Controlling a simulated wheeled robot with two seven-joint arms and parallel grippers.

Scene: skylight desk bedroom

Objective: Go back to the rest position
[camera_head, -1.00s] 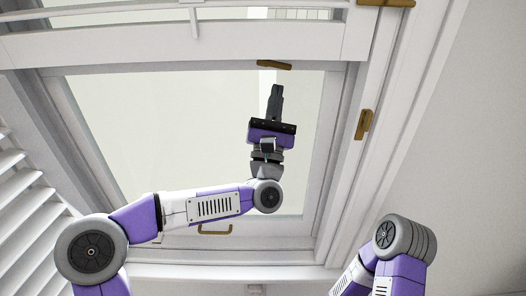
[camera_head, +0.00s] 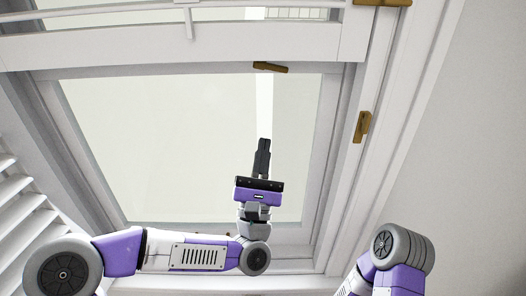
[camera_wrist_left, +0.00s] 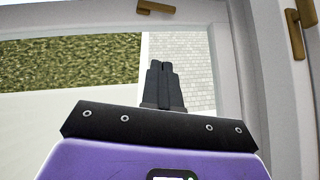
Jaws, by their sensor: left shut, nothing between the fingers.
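My left gripper (camera_head: 263,148) is in front of the skylight's glass pane (camera_head: 170,140) in the head view, pointing up. Its fingers are together with nothing between them. It also shows in the left wrist view (camera_wrist_left: 164,72), with the fingers side by side. A gap separates its fingertips from the brass handle (camera_head: 270,67) at the top of the frame. My right arm (camera_head: 395,255) shows only in part at the lower right, and its gripper is out of view.
The white skylight frame (camera_head: 200,50) surrounds the pane. A brass latch (camera_head: 362,126) sits on its right side. White louvred shutters (camera_head: 25,215) stand at the left. The sloping wall (camera_head: 470,150) at the right is bare.

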